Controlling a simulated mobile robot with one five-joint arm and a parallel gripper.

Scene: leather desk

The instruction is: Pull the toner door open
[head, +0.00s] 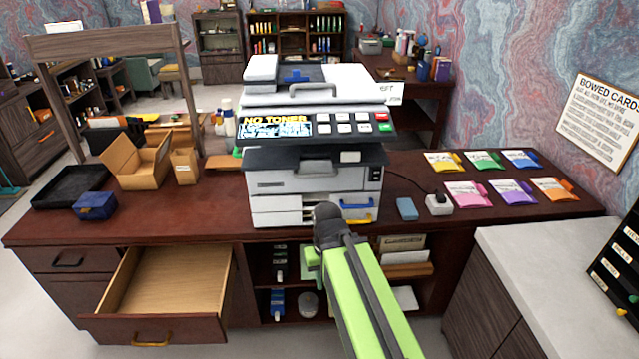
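A white and dark grey printer (262,184) stands on the middle of the desk, its display (275,127) reading "NO TONER". Its upper front panel, which looks like the toner door (280,182), has a grey bar handle (315,168) and appears closed. Lower front parts carry a yellow handle (357,219) and a blue handle (358,205). My green arm rises from the bottom, and its dark joint covers a little of the printer's lower front. My gripper's fingers cannot be seen; the arm's end is hidden behind my own links.
An open, empty wooden drawer (165,285) juts out at the lower left. A blue block (407,208), a white plug block (439,204) and several coloured packets (512,192) lie right. A pale counter (560,250) stands front right.

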